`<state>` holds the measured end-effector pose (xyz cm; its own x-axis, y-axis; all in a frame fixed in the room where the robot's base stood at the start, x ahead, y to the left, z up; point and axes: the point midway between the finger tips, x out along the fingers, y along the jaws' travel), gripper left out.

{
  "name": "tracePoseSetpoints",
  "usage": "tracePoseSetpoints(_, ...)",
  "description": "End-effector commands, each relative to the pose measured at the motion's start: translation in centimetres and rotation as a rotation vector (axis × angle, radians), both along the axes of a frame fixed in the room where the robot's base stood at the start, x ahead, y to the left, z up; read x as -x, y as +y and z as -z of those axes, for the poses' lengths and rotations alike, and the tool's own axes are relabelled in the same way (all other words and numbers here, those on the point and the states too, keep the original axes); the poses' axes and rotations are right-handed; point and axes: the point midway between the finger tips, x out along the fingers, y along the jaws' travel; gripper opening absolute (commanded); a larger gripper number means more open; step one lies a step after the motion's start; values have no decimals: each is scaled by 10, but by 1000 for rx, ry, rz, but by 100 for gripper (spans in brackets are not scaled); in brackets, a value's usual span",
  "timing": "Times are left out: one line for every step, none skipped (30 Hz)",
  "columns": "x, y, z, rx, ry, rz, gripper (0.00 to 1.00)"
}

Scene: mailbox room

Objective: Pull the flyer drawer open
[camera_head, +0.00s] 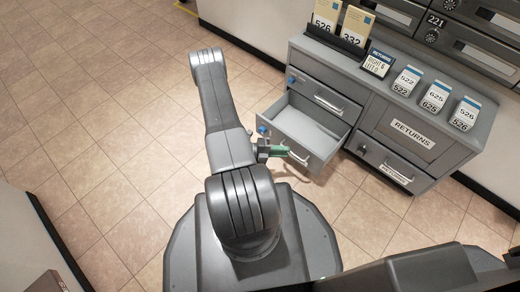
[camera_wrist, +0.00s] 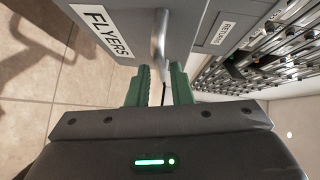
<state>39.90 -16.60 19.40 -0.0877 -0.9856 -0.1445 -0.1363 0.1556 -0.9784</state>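The flyer drawer (camera_head: 310,128) is in the left column of the grey cabinet and stands pulled out, with its pale, empty-looking inside showing. Its front carries a white FLYERS label (camera_wrist: 102,31) in the wrist view. My gripper (camera_head: 284,152) is at the front of this drawer. In the head view the fingers hide part of the handle.
The grey cabinet (camera_head: 360,92) has a closed drawer (camera_head: 322,92) above the flyer drawer and a RETURNS panel (camera_head: 411,133) to the right. Number cards (camera_head: 436,96) and a card holder (camera_head: 340,38) stand on top. Tiled floor (camera_head: 110,120) is clear to the left.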

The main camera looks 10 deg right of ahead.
Motion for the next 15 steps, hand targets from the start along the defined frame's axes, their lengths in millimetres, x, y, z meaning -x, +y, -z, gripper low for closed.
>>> tracePoseSetpoints(-2, 9, -3, 0, -1, -6, 20)
tracePoseSetpoints(-3, 13, -4, 0, -2, -6, 20)
tracePoseSetpoints(-3, 19, -4, 0, -2, -6, 20)
tracePoseSetpoints(-3, 24, -5, 0, -2, -7, 20)
tracePoseSetpoints(-4, 28, -6, 0, -3, -6, 20)
tracePoseSetpoints(-4, 35, -7, 0, -2, -7, 20)
tracePoseSetpoints(-5, 39, -7, 0, -2, -6, 20)
tracePoseSetpoints(-5, 44, -8, 0, -2, -7, 20)
tracePoseSetpoints(-5, 50, -9, -1, -3, -6, 20)
tracePoseSetpoints(-6, 55, -9, -1, -3, -7, 20)
tracePoseSetpoints(-7, 60, -10, -1, -3, -6, 20)
tracePoseSetpoints(-7, 66, -11, -1, -2, -7, 20)
tracePoseSetpoints(-7, 70, -11, -1, -2, -6, 20)
tracePoseSetpoints(-8, 75, -12, -1, -3, -7, 20)
tracePoseSetpoints(-8, 79, -12, -2, -3, -5, 20)
